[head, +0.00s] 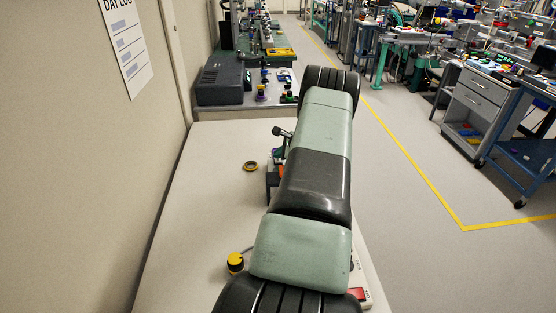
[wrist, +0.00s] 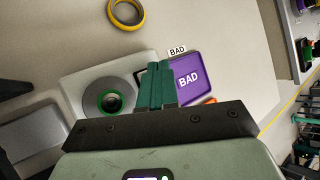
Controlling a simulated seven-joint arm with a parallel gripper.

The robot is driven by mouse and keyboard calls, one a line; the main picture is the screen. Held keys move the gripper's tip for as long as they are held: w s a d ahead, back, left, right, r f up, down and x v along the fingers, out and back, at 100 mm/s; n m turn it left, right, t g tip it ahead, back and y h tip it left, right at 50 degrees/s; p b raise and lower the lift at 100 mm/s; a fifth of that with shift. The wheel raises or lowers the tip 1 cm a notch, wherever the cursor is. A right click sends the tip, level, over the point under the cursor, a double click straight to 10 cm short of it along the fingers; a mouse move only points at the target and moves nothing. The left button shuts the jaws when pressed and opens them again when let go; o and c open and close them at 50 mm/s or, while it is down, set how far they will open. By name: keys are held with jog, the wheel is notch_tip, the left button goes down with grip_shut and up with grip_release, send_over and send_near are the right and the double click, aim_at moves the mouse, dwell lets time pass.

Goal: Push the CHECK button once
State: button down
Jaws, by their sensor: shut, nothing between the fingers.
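No button with a readable CHECK label shows in either view. In the wrist view my gripper (wrist: 156,68) points away with its green fingers together and nothing between them. Its fingers cover the right part of a pale box (wrist: 70,84) bearing a round grey disc with a green ring (wrist: 104,102). I cannot tell whether this is a button or how far above it the fingertips are. A dark edge beside the fingertips is partly hidden. In the head view my arm hides my gripper and much of the bench.
A purple tray (wrist: 188,78) labelled BAD lies right of the fingers. A yellow ring (wrist: 126,13) lies beyond; it shows in the head view too (head: 250,166). A yellow knob (head: 236,262) and a red part (head: 357,293) flank my arm. The bench's left side (head: 195,215) is clear.

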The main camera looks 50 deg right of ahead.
aim_at(280, 160)
jog(key=shift+f, duration=0.25)
dwell(0.4)
jog(key=shift+r, duration=0.8)
jog(key=shift+r, duration=0.15)
jog(key=shift+r, duration=2.4)
